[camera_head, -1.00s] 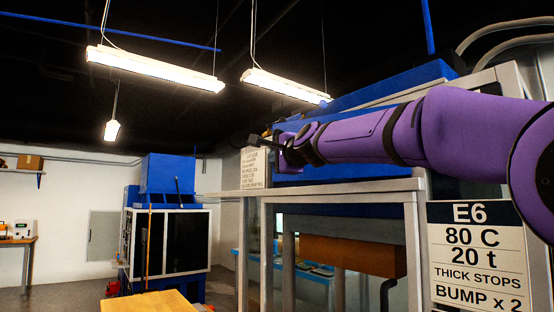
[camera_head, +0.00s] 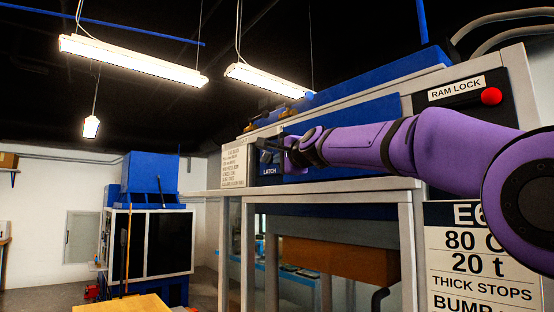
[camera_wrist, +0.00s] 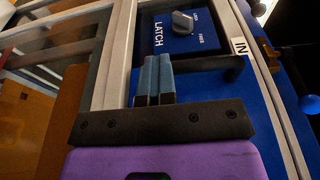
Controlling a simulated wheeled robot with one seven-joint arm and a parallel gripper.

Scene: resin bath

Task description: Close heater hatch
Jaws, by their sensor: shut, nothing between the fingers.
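My gripper (camera_head: 272,148) is at the end of the purple arm, beside the small dark-blue LATCH panel (camera_head: 268,171) on the machine's front. In the wrist view its two blue-grey fingers (camera_wrist: 153,80) are together and empty. They point toward the latch panel (camera_wrist: 180,30), which has a grey knob (camera_wrist: 183,22) and small position lettering. I cannot tell whether the fingers touch anything. A blue panel (camera_head: 345,115) lies behind my arm on the machine. No label shows which part is the heater hatch, and I cannot tell its state.
A RAM LOCK label (camera_head: 456,89) and red knob (camera_head: 491,96) are at the upper right, above an E6 sign (camera_head: 468,250). Light metal frame posts (camera_head: 407,240) stand below my arm. An "IN" tag (camera_wrist: 240,47) is on the frame. Another blue machine (camera_head: 150,190) stands at left.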

